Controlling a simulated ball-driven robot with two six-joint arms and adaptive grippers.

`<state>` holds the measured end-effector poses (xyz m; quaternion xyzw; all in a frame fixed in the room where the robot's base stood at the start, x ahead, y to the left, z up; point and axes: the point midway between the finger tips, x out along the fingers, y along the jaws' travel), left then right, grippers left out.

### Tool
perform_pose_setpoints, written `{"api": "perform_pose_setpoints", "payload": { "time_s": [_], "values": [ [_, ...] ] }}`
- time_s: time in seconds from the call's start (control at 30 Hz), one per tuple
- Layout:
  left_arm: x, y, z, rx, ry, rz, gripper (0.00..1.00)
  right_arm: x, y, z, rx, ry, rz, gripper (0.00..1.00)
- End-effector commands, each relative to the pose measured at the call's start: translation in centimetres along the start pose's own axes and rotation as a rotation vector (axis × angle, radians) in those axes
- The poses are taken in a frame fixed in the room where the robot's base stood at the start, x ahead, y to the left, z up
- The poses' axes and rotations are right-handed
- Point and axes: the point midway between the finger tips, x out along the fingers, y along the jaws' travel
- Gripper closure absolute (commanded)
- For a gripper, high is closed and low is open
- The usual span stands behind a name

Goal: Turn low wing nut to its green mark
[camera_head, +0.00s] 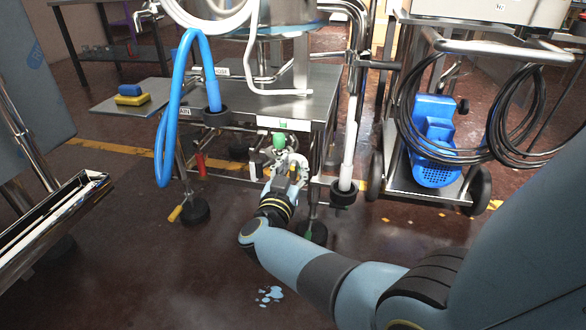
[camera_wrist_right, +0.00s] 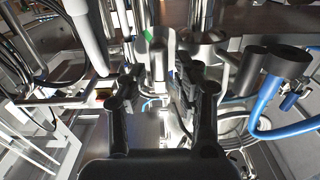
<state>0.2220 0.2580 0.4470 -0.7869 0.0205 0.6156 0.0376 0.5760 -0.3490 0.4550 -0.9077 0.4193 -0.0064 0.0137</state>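My right gripper (camera_head: 288,170) reaches in at the front of the steel filler frame, just below a round green part (camera_head: 279,141). In the right wrist view the two dark fingers of this gripper (camera_wrist_right: 157,80) stand apart, one on each side of shiny upright metal parts. A small green patch (camera_wrist_right: 148,36) shows beyond the fingertips there. I cannot make out the wing nut clearly; the fingers and metal fittings crowd that spot. Whether the fingers touch anything is not clear. My left gripper is in neither view.
The steel table (camera_head: 255,106) stands over the frame. A blue hose (camera_head: 161,130) hangs at its left and a white-sleeved pole (camera_head: 349,145) stands at its right. A trolley with a blue pump (camera_head: 434,140) and black hose is farther right. Blue spots (camera_head: 270,294) mark the otherwise open front floor.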

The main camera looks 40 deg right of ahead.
Motion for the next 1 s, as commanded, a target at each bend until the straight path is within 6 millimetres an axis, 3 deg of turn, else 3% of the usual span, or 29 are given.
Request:
{"api": "perform_pose_setpoints", "payload": {
  "time_s": [0.03,0.2,0.67,1.0],
  "values": [
    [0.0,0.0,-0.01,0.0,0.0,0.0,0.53,-0.01,0.01,0.01,0.0,0.0,0.0,0.78],
    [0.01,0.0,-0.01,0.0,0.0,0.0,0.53,-0.02,0.01,0.02,0.0,0.0,0.0,1.0],
    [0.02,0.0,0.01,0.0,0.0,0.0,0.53,-0.05,0.1,0.07,0.054,-0.001,0.0,1.0],
    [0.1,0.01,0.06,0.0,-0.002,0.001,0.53,-0.08,0.46,0.2,0.295,-0.002,0.0,1.0]
  ]
}}
